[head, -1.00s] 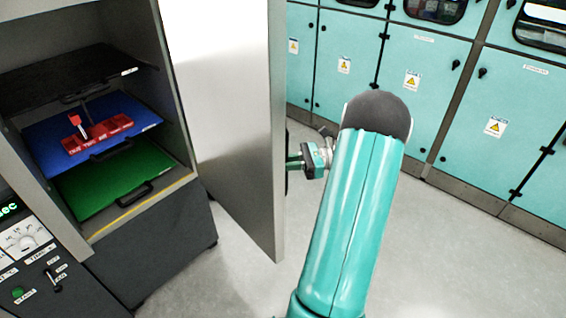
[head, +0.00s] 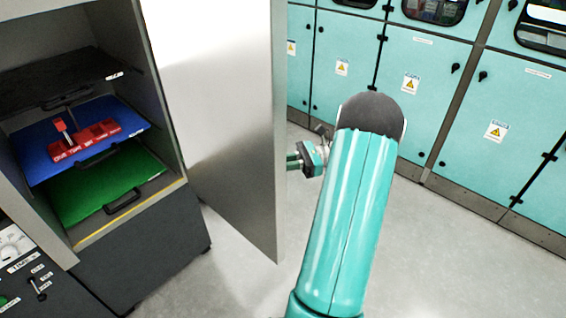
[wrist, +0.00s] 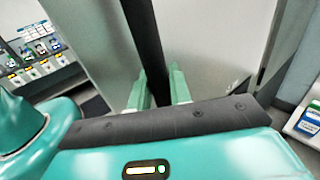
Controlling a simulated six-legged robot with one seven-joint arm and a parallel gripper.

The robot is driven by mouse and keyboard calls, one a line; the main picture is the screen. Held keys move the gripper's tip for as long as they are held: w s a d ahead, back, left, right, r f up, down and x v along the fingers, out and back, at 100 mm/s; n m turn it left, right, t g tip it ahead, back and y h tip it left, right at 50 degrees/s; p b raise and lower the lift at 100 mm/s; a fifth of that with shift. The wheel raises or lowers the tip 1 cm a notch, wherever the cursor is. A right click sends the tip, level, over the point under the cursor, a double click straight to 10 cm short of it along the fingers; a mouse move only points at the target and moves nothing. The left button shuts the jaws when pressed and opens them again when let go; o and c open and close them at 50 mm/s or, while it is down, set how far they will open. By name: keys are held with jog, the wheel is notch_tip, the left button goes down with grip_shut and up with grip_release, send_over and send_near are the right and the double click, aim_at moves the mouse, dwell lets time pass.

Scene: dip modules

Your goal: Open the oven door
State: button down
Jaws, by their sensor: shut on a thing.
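The oven door (head: 225,120) stands wide open, a tall grey panel swung out to the right of the oven (head: 150,245). The oven's inside shows a black shelf, a blue shelf and a green shelf. My gripper (head: 292,161) is at the door's outer edge, on its far side from the oven. In the wrist view my gripper (wrist: 163,92) has its two green fingers on either side of a dark vertical bar, the door handle (wrist: 146,40). It is shut on that handle. The handle is hidden behind the door's edge in the head view.
A red part (head: 85,140) with a small lever sits on the blue shelf (head: 40,150). Control knobs are at lower left. Teal cabinets (head: 420,110) line the back and right. The grey floor (head: 420,260) between them is clear.

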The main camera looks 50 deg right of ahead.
dwell(0.3)
jog(key=c, duration=1.3)
grip_release()
jog(key=shift+c, duration=0.2)
jog(key=v, duration=1.3)
jog(key=shift+s+d, duration=0.25)
jog(key=shift+d, duration=0.05)
jog(key=shift+d, duration=0.1)
